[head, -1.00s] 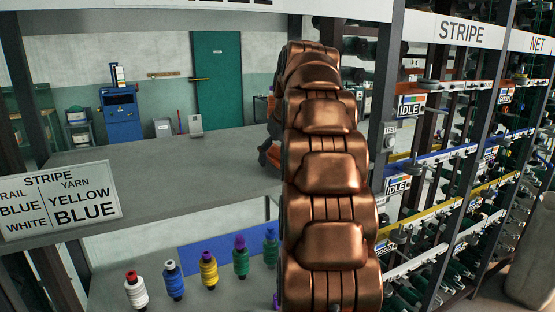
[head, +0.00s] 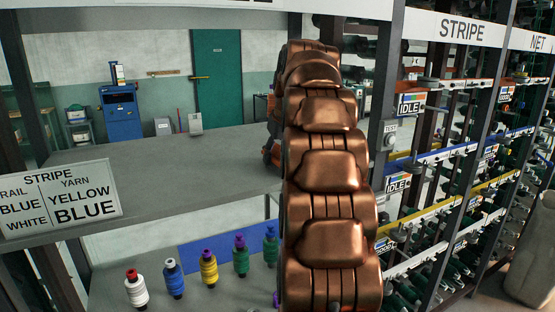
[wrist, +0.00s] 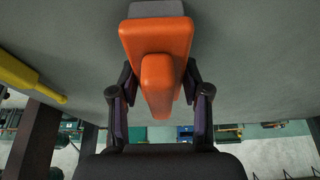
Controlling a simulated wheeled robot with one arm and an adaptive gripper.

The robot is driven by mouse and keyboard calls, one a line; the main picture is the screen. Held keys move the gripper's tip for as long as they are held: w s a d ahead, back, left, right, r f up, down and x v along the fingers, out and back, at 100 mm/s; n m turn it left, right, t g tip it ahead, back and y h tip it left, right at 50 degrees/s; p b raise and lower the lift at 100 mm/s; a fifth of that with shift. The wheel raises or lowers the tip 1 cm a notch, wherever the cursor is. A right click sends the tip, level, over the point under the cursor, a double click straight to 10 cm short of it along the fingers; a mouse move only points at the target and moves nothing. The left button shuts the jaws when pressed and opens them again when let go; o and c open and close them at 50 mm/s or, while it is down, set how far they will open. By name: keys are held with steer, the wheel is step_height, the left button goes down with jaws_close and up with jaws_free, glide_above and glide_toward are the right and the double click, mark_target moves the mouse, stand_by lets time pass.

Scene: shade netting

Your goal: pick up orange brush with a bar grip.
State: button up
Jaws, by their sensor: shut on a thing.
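The orange brush (wrist: 155,42) fills the upper middle of the wrist view, with an orange block, a bar grip pointing toward me and a grey part at its far end. My gripper (wrist: 158,82) has one finger on each side of the bar grip and is shut on it. The grey part faces the grey bench top (wrist: 245,60); I cannot tell whether it touches. In the head view my copper arm hides most of my gripper, and only a small orange-red patch (head: 270,150) shows at the arm's left edge.
Several yarn spools (head: 209,268) stand on the lower shelf in front, beside a blue mat (head: 220,246). A stripe sign (head: 60,199) is at the left. A rack of rails (head: 450,160) rises close on the right. The bench top (head: 170,165) left of my arm is clear.

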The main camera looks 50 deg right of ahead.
mark_target(277, 145)
stand_by(0.3)
steer(key=shift+r+b, duration=0.4)
steer(key=shift+r, duration=0.1)
steer(key=shift+r+b, duration=0.4)
steer(key=shift+r, duration=0.7)
steer(key=s+a+r+b, duration=0.1)
steer(key=s+b, duration=0.2)
steer(key=s, duration=1.3)
steer(key=shift+r, duration=0.4)
steer(key=o, duration=0.7)
steer(key=shift+c, duration=0.2)
steer(key=c, duration=0.5)
